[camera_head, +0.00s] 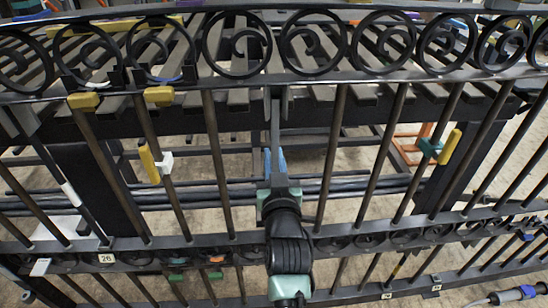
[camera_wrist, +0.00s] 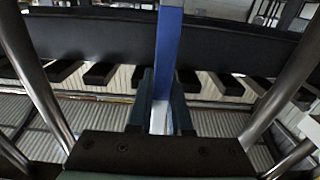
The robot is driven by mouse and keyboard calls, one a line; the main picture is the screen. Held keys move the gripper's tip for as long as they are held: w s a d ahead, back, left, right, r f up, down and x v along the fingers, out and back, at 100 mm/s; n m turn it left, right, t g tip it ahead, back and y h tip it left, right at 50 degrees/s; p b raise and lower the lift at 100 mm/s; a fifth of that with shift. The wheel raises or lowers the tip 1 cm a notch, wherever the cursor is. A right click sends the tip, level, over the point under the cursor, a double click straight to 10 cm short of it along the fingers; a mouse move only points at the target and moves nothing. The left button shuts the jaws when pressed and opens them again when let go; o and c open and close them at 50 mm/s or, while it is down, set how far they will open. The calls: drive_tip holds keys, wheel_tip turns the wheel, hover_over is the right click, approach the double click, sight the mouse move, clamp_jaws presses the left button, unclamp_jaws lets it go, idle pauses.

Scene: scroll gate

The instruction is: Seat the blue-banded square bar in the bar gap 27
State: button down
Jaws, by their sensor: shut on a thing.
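The blue-banded square bar (camera_wrist: 168,45) stands upright between the fingers of my gripper (camera_wrist: 161,104) in the wrist view. Its blue face shows above the fingers and a pale part between them. My gripper (camera_head: 278,192) is shut on it. In the head view a grey upright length, seemingly the bar (camera_head: 275,135), rises from my gripper towards the upper rail (camera_head: 350,78), with blue beside it. It lies in the wide opening between two round bars, likely gap 27. My arm hides the lower rail (camera_head: 360,228) there. I cannot tell whether either bar end touches a rail.
Round gate bars (camera_head: 217,160) and (camera_head: 331,160) flank my gripper. A dark slatted bench (camera_head: 390,100) stands behind the gate.

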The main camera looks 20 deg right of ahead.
drive_tip(key=c, duration=0.8)
unclamp_jaws()
drive_tip(key=shift+o, duration=0.2)
drive_tip(key=shift+f, duration=0.15)
drive_tip(key=p+v, duration=0.2)
drive_tip(key=v, duration=1.1)
drive_tip(key=shift+p, duration=0.35)
drive_tip(key=shift+w, duration=0.1)
drive_tip(key=w+a+r+n+t+y, duration=0.1)
drive_tip(key=a+r+t, duration=0.25)
drive_tip(key=r, duration=1.05)
drive_tip(key=w+a+r+n+t+y, duration=0.15)
drive_tip(key=a+r, duration=0.35)
drive_tip(key=r, duration=0.9)
drive_tip(key=s+a+r+t+y+p, duration=0.1)
drive_tip(key=s+a+r+t, duration=0.1)
drive_tip(key=s+r, duration=0.35)
drive_tip(key=s+a+r+t+y, duration=0.1)
drive_tip(key=s+a+r, duration=0.1)
drive_tip(key=r, duration=0.6)
drive_tip(key=s+a+r+t+y+p, duration=0.1)
drive_tip(key=s+a+r+t, duration=0.2)
drive_tip(key=r, duration=0.4)
wheel_tip(320, 180, up, 27)
drive_tip(key=g+p, duration=0.1)
drive_tip(key=p, duration=2.5)
drive_tip(key=shift+s+n+p, duration=0.3)
drive_tip(key=shift+n+p, duration=0.05)
